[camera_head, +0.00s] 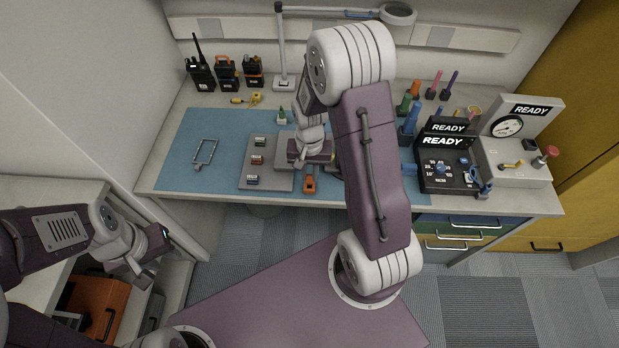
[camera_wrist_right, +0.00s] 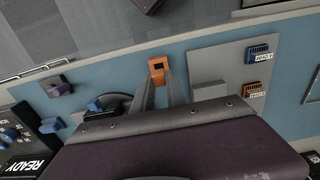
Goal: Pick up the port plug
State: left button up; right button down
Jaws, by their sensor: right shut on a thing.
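A small orange piece with a dark opening (camera_head: 310,184) is at the front edge of the blue mat; it looks like the port plug. My right gripper (camera_head: 300,162) is low over the mat, just behind and left of it, its fingertips hard to see there. In the right wrist view, the orange piece (camera_wrist_right: 157,64) is between the tips of my right gripper (camera_wrist_right: 158,80), which is shut on it. I cannot tell whether it touches the mat. My left gripper (camera_head: 145,272) hangs at the lower left, away from the table; its jaw opening is unclear.
A grey tray (camera_head: 284,181) with several coloured blocks lies left of the orange piece. A wire frame (camera_head: 205,152) lies on the blue mat (camera_head: 185,135). Radios (camera_head: 227,75) stand at the back left. A black READY unit (camera_head: 445,172) and a gauge box (camera_head: 515,165) stand at right.

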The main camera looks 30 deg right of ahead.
jog(key=s+d+r, duration=0.5)
jog(key=s+r, duration=0.3)
jog(key=s, duration=0.2)
jog(key=shift+s+d, duration=0.2)
notch_tip(320, 180, up, 3)
jog(key=p, duration=0.3)
dwell(0.4)
